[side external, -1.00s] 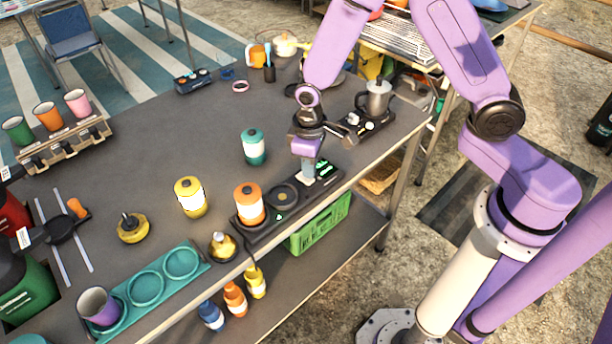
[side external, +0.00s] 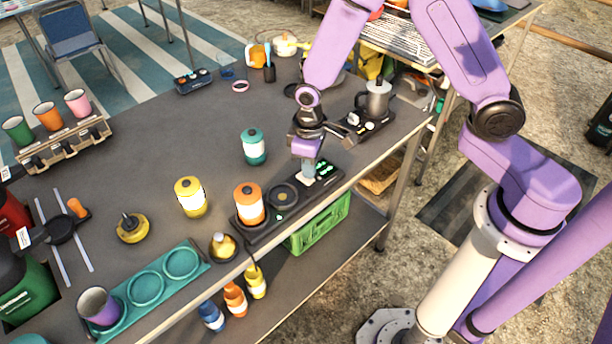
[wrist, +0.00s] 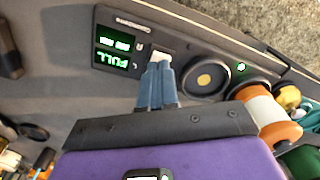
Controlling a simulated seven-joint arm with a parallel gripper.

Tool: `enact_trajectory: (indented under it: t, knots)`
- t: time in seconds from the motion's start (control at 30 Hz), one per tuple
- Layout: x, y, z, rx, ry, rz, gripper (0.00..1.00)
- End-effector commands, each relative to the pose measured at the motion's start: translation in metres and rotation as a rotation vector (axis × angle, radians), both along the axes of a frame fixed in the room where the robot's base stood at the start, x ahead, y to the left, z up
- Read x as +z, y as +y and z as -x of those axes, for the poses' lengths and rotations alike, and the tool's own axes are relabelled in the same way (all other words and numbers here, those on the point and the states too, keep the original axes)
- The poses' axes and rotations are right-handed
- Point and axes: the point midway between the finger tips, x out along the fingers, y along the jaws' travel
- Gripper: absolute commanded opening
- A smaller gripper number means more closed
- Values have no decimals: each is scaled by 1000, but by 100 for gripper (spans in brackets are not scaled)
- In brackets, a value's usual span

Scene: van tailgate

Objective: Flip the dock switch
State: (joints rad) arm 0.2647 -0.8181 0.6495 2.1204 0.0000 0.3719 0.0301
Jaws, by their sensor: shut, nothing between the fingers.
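The black dock (side external: 262,229) lies along the table's front edge. It carries an orange canister (side external: 249,206), an empty round seat (side external: 283,194) and a lit green display (side external: 324,169). In the wrist view the display (wrist: 115,53) reads "FULL", upside down, and a green light (wrist: 241,67) glows beside the orange canister (wrist: 270,117). The pale dock switch (wrist: 161,56) sits between the display and the round seat, partly hidden by my fingertips. My gripper (wrist: 160,68) is shut and empty, with its blue tips at the switch; contact is unclear. My gripper (side external: 309,177) points down over the dock.
A teal canister (side external: 253,147) and a yellow canister (side external: 190,197) stand behind the dock. A moka pot (side external: 376,100) stands on a black unit to the right. A brass-coloured canister (side external: 223,247) is left of the dock. The table's middle is fairly clear.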

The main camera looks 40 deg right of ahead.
Motion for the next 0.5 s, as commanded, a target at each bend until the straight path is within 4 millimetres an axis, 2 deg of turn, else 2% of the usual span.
enact_trajectory:
  t: [0.5]
  knots:
    - [-7,0,0,0,0,0,0]
